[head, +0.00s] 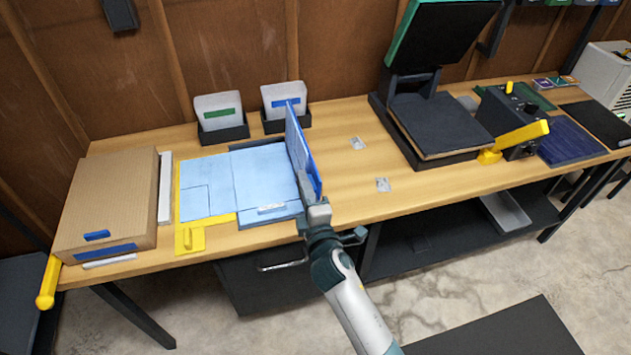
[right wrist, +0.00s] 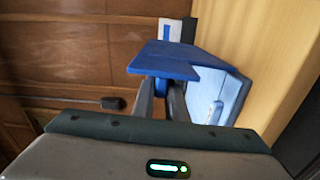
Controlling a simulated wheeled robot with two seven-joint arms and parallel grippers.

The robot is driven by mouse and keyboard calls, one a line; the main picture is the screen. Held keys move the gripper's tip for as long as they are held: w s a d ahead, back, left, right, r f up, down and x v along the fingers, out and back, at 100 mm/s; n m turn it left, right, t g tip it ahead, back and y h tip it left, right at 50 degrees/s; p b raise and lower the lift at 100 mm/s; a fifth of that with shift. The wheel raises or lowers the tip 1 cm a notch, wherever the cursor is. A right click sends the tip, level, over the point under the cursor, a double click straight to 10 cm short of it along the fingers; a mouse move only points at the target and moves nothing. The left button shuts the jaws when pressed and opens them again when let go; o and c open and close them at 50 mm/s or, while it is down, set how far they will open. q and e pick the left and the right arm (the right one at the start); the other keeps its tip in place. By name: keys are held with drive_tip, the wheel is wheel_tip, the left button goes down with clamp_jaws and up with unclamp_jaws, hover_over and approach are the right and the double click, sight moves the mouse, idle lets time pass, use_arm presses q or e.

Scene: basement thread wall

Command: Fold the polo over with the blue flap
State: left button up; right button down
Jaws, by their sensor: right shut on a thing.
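The light blue polo (head: 240,180) lies flat on a folding board on the bench, with creased edges showing. The blue flap (head: 303,155) stands nearly upright at the board's right side. My right gripper (head: 307,190) is shut on the near edge of the blue flap. In the right wrist view the blue flap (right wrist: 175,62) rises between and beyond the fingers (right wrist: 162,98), and part of the polo (right wrist: 215,98) shows to its right. The side of the flap facing away is partly hidden. My left gripper is out of view.
The board's yellow flap (head: 191,239) lies at the left. A cardboard box (head: 110,200) stands at the far left. Two card holders (head: 221,130) are behind the board.

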drive_tip(key=shift+s+a+f+n+b, duration=0.25)
drive_tip(key=shift+s+a+f+n, duration=0.05)
drive_tip(key=shift+a+n, duration=0.6)
drive_tip(key=shift+s+a+f+n+b, duration=0.25)
drive_tip(key=shift+a+f+n, duration=0.1)
drive_tip(key=shift+a+n, duration=0.5)
drive_tip(key=shift+s+a+f+n+b, duration=0.25)
drive_tip(key=shift+s+a+f+n, duration=0.05)
drive_tip(key=shift+a+n, duration=0.6)
drive_tip(key=c, duration=1.8)
unclamp_jaws()
drive_tip(key=shift+o, duration=0.2)
drive_tip(key=shift+s, duration=0.1)
